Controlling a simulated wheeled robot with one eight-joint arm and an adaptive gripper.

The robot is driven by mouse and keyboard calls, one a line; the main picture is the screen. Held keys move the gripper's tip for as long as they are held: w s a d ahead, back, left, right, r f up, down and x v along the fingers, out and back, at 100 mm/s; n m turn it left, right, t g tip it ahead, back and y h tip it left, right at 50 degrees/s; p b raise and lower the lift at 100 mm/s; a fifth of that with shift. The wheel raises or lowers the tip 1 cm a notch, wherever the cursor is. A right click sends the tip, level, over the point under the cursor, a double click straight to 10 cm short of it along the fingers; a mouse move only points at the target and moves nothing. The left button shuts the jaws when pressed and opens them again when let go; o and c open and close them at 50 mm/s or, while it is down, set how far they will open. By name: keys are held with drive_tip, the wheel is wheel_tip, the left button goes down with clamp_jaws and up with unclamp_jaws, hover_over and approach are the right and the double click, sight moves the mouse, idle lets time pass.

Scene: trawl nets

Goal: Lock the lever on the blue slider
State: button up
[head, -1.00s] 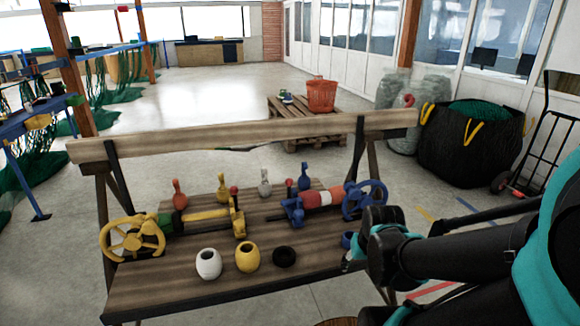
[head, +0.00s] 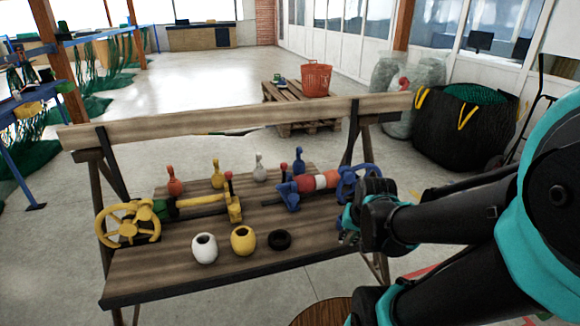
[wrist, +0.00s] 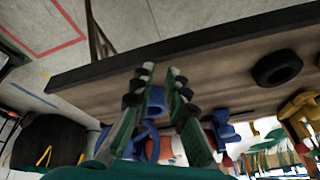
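The blue slider (head: 288,194) sits on the bench, at the left end of a red and white cylinder, with a red-knobbed lever (head: 283,168) standing up from it. The slider also shows in the wrist view (wrist: 222,130), to the right of my fingers. My gripper (head: 347,226) is in front and to the right of the slider, apart from it. In the wrist view my gripper (wrist: 160,76) is open, with its two fingers spread and nothing clearly held. A blue rounded object (wrist: 154,104) shows between and beyond the fingers. The lever's exact setting is too small to tell.
A blue handwheel (head: 358,184) is at the cylinder's right end. A yellow handwheel assembly (head: 128,224) is on the left. Several bottle-shaped pegs stand behind, including a blue one (head: 299,161).

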drive_tip(key=w+a+r+m+y, duration=0.1)
drive_tip(key=w+r+m, duration=0.1)
drive_tip(key=w+m, duration=0.1)
drive_tip(key=w+a+r+m+y, duration=0.1)
drive_tip(key=w+a+r+m, duration=0.1)
drive_tip(key=w+r+m, duration=0.1)
drive_tip(key=w+a+r+m+y, duration=0.1)
drive_tip(key=w+a+r+m, duration=0.1)
drive_tip(key=w+m, duration=0.3)
drive_tip(key=shift+r+m+t, duration=0.3)
drive_tip(key=shift+r+m, duration=0.05)
drive_tip(key=shift+m, duration=0.75)
clamp_jaws()
drive_tip(key=w+a+r+m+t+y, duration=0.1)
drive_tip(key=w+a+r+m+y, duration=0.1)
drive_tip(key=w+r+m, duration=0.5)
drive_tip(key=w+a+m, duration=0.1)
drive_tip(key=w+m, duration=0.1)
drive_tip(key=m, duration=0.2)
drive_tip(key=shift+r+m, duration=0.2)
drive_tip(key=shift+m, duration=0.1)
drive_tip(key=shift+w+a, duration=0.1)
approach(284, 177)
drive_tip(key=shift+w+a+f, duration=0.4)
drive_tip(key=shift+w+f, duration=0.1)
drive_tip(key=shift+w, duration=0.25)
drive_tip(key=shift+w+a, duration=0.35)
drive_tip(key=shift+w, duration=0.05)
drive_tip(key=shift+w, duration=0.1)
